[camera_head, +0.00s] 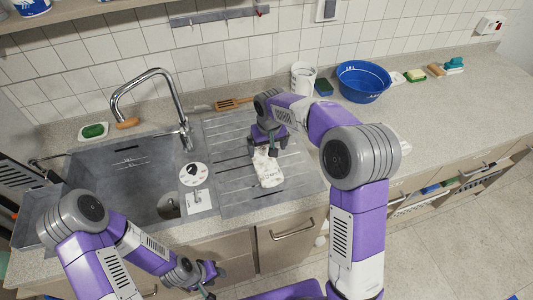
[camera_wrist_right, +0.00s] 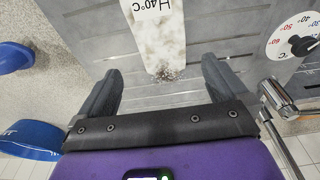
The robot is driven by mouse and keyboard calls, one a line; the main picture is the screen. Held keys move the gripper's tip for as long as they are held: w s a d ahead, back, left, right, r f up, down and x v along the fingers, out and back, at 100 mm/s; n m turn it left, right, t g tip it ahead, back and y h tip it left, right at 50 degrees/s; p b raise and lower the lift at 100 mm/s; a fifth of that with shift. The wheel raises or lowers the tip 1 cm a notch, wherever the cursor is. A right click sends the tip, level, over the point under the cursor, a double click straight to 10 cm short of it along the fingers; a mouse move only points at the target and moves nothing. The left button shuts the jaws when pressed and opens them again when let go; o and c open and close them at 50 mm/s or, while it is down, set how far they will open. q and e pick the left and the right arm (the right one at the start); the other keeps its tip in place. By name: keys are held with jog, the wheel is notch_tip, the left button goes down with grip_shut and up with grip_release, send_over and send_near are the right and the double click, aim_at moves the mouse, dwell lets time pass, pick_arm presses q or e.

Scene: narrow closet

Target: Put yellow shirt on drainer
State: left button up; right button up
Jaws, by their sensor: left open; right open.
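The grey ribbed drainer (camera_head: 225,150) lies right of the sink. A pale, stained, folded cloth (camera_head: 268,173) marked "H 40°C" lies flat on it; it also shows in the right wrist view (camera_wrist_right: 160,40). I see no clearly yellow shirt. My right gripper (camera_head: 267,146) is open above the far end of this cloth. In the right wrist view its fingers (camera_wrist_right: 160,85) stand apart on either side of the cloth's end, not gripping it. My left gripper (camera_head: 208,280) is open and empty in front of the counter, low, away from the drainer.
The grey sink (camera_head: 115,165) with a tall tap (camera_head: 155,78) is at left. A temperature dial (camera_head: 193,174) and a white card (camera_head: 198,201) lie between sink and drainer. A blue basin (camera_head: 362,82) and white container (camera_head: 302,78) stand behind my right arm.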

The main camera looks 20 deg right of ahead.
pick_arm(q)
jog(key=shift+r, duration=0.25)
pick_arm(e)
jog(key=shift+s+r, duration=0.15)
jog(key=shift+r, duration=0.7)
jog(key=shift+s+r, duration=0.15)
jog(key=shift+r, duration=0.65)
